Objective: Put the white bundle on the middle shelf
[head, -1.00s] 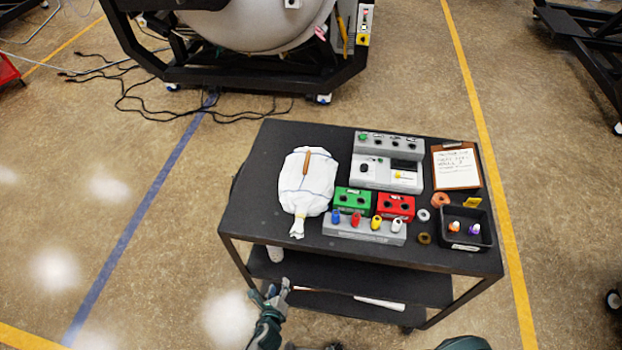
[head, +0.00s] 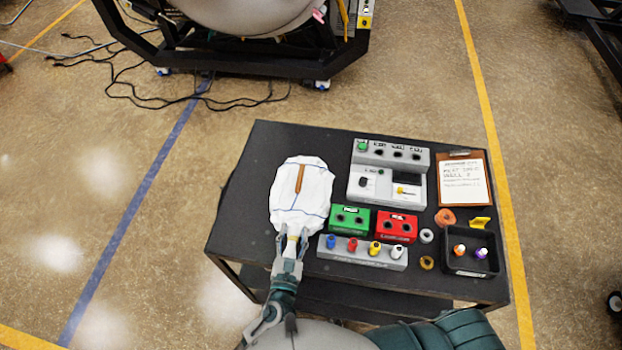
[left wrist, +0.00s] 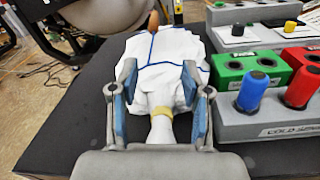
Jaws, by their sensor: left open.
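The white bundle (head: 301,190) lies on the left part of the black cart's top (head: 240,200), with an orange-brown stick on it and blue lines across its cloth. My left gripper (head: 290,243) is at the bundle's near, tied end. In the left wrist view the open fingers (left wrist: 160,105) stand on either side of the bundle's neck (left wrist: 161,125), which has a yellowish band. The bundle (left wrist: 160,50) spreads out beyond the fingertips. A lower shelf (head: 340,297) shows under the cart's front edge; the middle shelf cannot be made out clearly. My right gripper is not in view.
Right of the bundle stand a green box (head: 349,219), a red box (head: 397,226), a grey rack of coloured plugs (head: 362,252) and a grey control unit (head: 388,185). A clipboard (head: 462,182) and black tray (head: 470,262) are further right. The cart's left strip is bare.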

